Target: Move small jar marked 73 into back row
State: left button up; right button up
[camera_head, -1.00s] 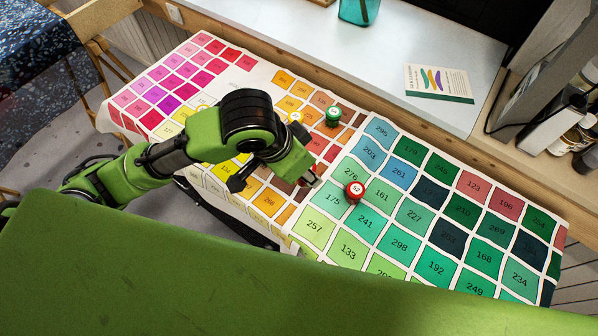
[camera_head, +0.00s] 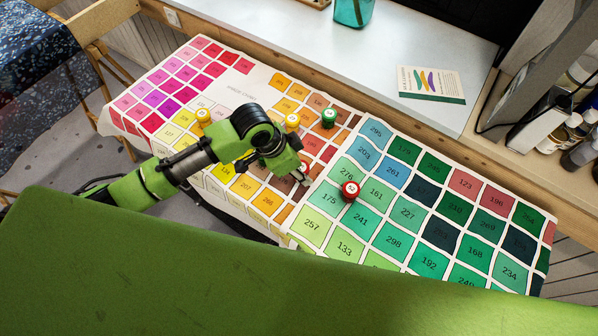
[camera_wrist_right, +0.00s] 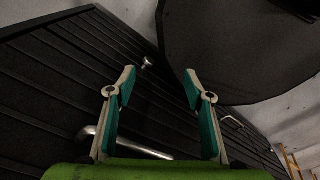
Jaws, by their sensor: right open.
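Several small jars with round numbered lids stand on the color chart cloth. A red-lidded jar (camera_head: 349,190) is on the green part, right of my left gripper (camera_head: 304,179). A green-lidded jar (camera_head: 328,117) and a yellow-lidded jar (camera_head: 291,121) stand farther back. Another yellow-lidded jar (camera_head: 203,117) stands to the left, behind my left arm. A small pale and red thing, partly hidden, shows at the left gripper's far side. The number 73 cannot be read on any lid. The left jaws are too small to judge. My right gripper (camera_wrist_right: 160,85) is open and empty, away from the cloth.
The color chart cloth (camera_head: 415,215) covers the table with numbered squares. A white ledge (camera_head: 300,50) runs behind it, holding a card (camera_head: 431,84) and a teal glass (camera_head: 353,12). Bottles stand at the right. Dark slatted panels lie beyond the right gripper.

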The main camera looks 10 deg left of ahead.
pick_arm(q)
jog(key=shift+w+a+f, duration=0.2)
jog(key=shift+w+f, duration=0.2)
jog(key=shift+f, duration=0.1)
notch_tip(320, 180, down, 2)
jog(key=shift+w+a+f+p, duration=0.1)
jog(key=shift+a+p, duration=0.05)
jog(key=shift+p, duration=0.35)
jog(key=shift+f, duration=0.55)
jog(key=shift+f, duration=0.2)
jog(key=o, duration=1.1)
jog(key=shift+r, duration=0.1)
